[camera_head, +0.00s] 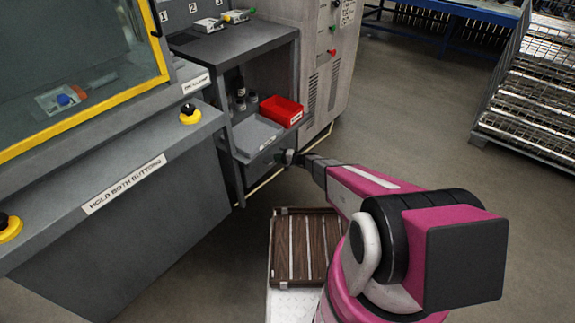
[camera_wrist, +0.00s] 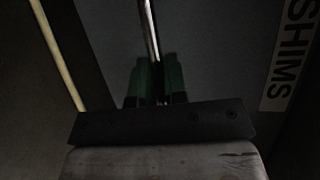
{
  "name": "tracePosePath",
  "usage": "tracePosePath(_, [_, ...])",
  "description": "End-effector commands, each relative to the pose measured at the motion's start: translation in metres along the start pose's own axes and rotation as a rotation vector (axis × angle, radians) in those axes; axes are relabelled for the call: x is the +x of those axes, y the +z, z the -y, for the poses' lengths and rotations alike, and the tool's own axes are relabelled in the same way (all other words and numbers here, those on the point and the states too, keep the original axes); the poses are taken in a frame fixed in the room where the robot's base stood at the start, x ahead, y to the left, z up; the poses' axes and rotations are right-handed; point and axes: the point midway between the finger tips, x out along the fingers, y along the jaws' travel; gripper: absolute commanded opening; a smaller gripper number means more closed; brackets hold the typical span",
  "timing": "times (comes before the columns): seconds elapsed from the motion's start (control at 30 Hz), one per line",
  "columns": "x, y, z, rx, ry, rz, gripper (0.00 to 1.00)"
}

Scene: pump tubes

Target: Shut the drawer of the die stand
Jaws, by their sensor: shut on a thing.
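The die stand (camera_head: 240,45) is a dark grey cabinet with an open front, left of my gripper in the head view. My gripper (camera_head: 284,157) is at the drawer's front. In the wrist view its green fingers (camera_wrist: 156,85) are shut on a thin shiny bar handle (camera_wrist: 150,32) in front of a dark panel. A white label reading SHIMS (camera_wrist: 287,65) is on that panel.
A red bin (camera_head: 281,110) and dark bottles (camera_head: 240,92) stand in the cabinet. A machine with a yellow-framed window (camera_head: 75,70) is at the left. A slatted brown board (camera_head: 305,248) lies in front of me. Floor (camera_head: 430,130) is clear toward the wire crate (camera_head: 535,95).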

Motion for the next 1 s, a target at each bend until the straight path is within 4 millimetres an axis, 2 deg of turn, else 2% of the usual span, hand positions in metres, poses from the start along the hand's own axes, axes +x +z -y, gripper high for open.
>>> tracePosePath(0.03, [0.011,-0.007,0.001,-0.002,0.0,0.002,0.0])
tracePosePath(0.17, [0.024,-0.012,0.004,0.0,0.001,0.0,0.0])
tracePosePath(0.5, [0.029,-0.013,0.006,0.0,0.0,-0.004,0.0])
tracePosePath(0.53, [0.029,-0.013,0.006,0.0,0.0,-0.004,0.19])
tracePosePath(0.6, [0.029,-0.013,0.006,0.0,0.0,-0.003,0.37])
tracePosePath(0.87, [0.027,-0.012,0.006,0.0,0.001,-0.002,0.37])
tracePosePath(1.0, [0.017,-0.012,0.006,0.001,0.0,-0.002,0.37])
